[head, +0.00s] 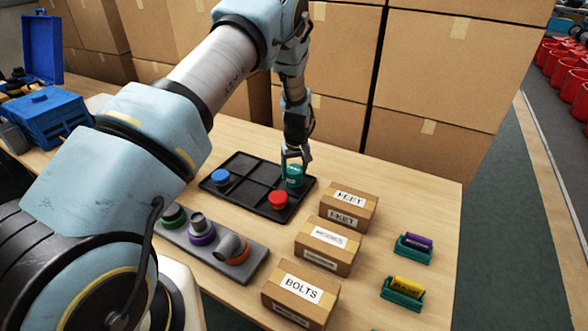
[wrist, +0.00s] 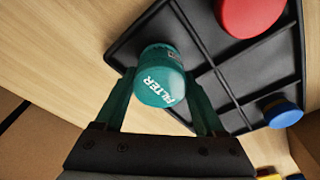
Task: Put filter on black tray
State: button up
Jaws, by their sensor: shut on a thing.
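The filter (head: 294,177) is a teal cylinder; its white FILTER lettering shows in the wrist view (wrist: 158,82). My gripper (head: 295,156) points down and is shut on it, with green fingers on either side of it in the wrist view (wrist: 160,92). The black tray (head: 251,193) lies on the table and has several divided compartments; it also shows in the wrist view (wrist: 227,64). The filter is upright at the tray's far right compartment, near the rim. I cannot tell whether its base touches the tray floor.
A blue-capped thing (head: 221,177) and a red-capped thing (head: 278,200) stand in other tray compartments. A grey rack (head: 213,262) with several capped pieces is in front. Labelled cardboard boxes (head: 325,245) stand to the right. Large cartons (head: 320,60) rise behind the table.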

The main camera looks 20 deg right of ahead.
aim_at(296, 172)
jog(key=shift+f, duration=0.1)
jog(key=o, duration=1.3)
jog(key=shift+r, duration=0.25)
jog(key=r+b, duration=0.1)
jog(key=r, duration=0.2)
jog(key=s+r+b, duration=0.1)
jog(key=r, duration=0.3)
jog(key=r+b, duration=0.2)
jog(key=r, duration=0.1)
jog(key=shift+s+a+r, duration=0.1)
jog(key=shift+s+r, duration=0.1)
jog(key=shift+s, duration=0.1)
jog(key=shift+s+a+r, duration=0.1)
jog(key=shift+r, duration=0.55)
